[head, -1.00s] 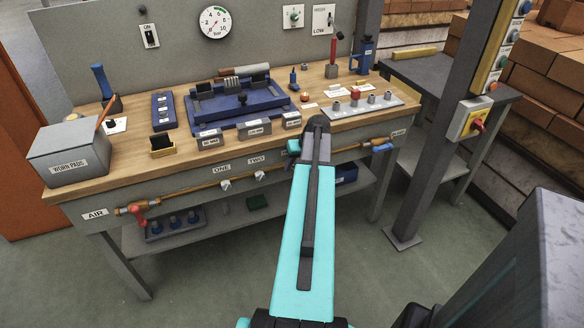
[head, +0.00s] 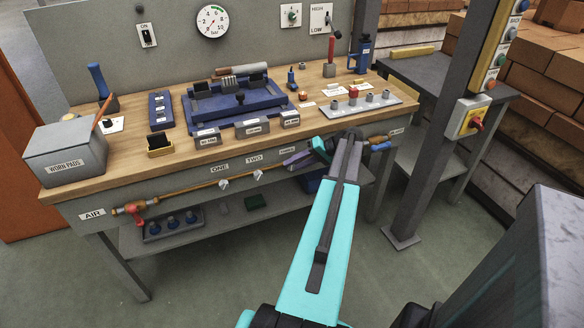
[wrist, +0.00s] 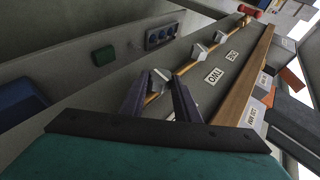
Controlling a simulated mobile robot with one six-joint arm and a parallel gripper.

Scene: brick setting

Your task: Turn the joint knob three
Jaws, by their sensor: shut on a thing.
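Joint knob three (wrist: 162,75) is a pale grey knob on the copper pipe, seen between my fingertips in the wrist view. My gripper (wrist: 160,92) has one dark finger on each side of it and is shut on it. In the head view my gripper (head: 294,161) reaches to the pipe from the right, just below the label for three, and hides the knob. Knob two (head: 258,174) and knob one (head: 224,184) sit farther left along the pipe (head: 190,190), under their labels. They also show beyond my fingers in the wrist view.
The wooden bench (head: 130,155) stands above the pipe, with small labelled boxes near its front edge. A red valve (head: 139,219) is at the AIR end and a blue one (head: 380,147) at the right. A lower shelf (head: 215,222) runs below. A grey post (head: 432,140) stands at right.

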